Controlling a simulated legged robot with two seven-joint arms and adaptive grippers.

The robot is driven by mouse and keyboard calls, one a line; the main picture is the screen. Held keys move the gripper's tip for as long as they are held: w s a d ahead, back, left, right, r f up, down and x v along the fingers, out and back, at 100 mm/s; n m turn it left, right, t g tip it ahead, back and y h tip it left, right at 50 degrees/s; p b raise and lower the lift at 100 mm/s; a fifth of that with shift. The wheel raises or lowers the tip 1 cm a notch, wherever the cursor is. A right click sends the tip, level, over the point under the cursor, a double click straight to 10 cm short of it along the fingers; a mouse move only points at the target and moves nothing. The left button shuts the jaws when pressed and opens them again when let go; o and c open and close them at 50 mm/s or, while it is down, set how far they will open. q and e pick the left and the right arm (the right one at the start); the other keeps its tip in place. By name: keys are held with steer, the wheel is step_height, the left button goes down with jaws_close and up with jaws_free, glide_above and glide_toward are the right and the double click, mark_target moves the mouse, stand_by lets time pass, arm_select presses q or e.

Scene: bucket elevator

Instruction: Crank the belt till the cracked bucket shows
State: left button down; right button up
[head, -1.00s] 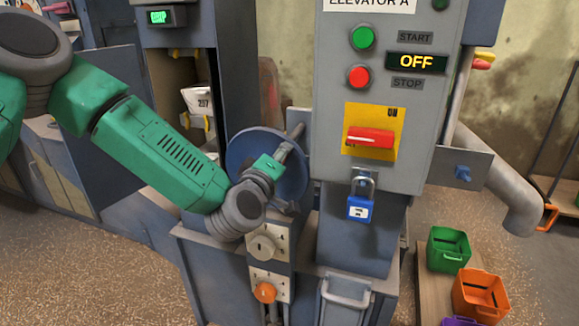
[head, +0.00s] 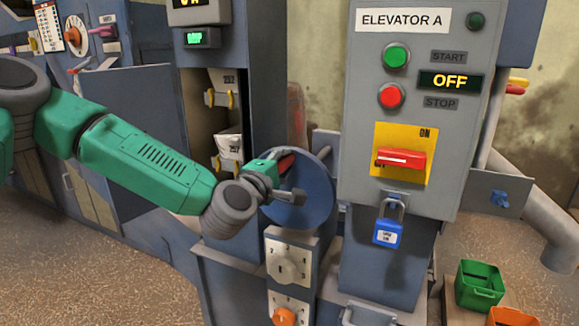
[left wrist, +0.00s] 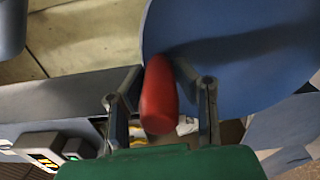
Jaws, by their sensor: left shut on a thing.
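My left gripper (head: 280,180) is at the blue crank wheel (head: 312,205), shut on its red handle (head: 286,162). In the left wrist view the red handle (left wrist: 160,95) sits between the two fingers of my gripper (left wrist: 162,85), with the blue wheel (left wrist: 235,50) behind it. Left of the wheel, the open shaft of the elevator shows an upper pale bucket (head: 222,97) and a lower one (head: 229,147), both with yellow fittings. The upper one is marked "257". I cannot make out a crack on either. My right gripper is out of view.
The grey control box (head: 410,110) marked ELEVATOR A reads OFF. A blue padlock (head: 388,232) hangs under its red switch (head: 400,159). A panel with dials (head: 289,262) stands below the wheel. Green (head: 479,285) and orange (head: 511,316) bins sit at lower right.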

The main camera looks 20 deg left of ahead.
arm_select(q)
steer(key=shift+a+f, duration=0.2)
steer(key=shift+f, duration=0.05)
steer(key=c, duration=1.3)
jaws_free()
steer(key=shift+a, duration=0.1)
steer(key=shift+r, duration=0.1)
steer(key=shift+s, duration=0.1)
steer(key=s, duration=1.1)
steer(key=shift+s+a, duration=0.25)
steer(key=shift+s, duration=0.15)
